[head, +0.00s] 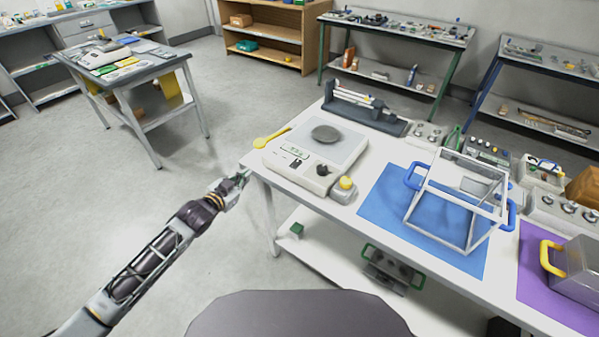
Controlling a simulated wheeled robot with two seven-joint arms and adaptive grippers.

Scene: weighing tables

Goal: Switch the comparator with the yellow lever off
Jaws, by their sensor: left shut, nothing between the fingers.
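The comparator (345,144) is a pale box with a round dark pan on the white table. Its front has a small greenish display (297,152), a dark switch and a black knob (323,170). A yellow lever (272,137) with a rounded end sticks out at its left side. A grey block with a yellow knob (347,183) sits at its front right corner. My left gripper (242,177) is shut and empty at the table's front left corner, apart from the comparator, to the left of and below its front. I cannot see my right gripper.
A blue mat (380,207) with a white open frame (447,239) lies right of the comparator. A purple mat (540,285) holds a metal box with a yellow handle (546,257). A dark rack (365,118) stands behind.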

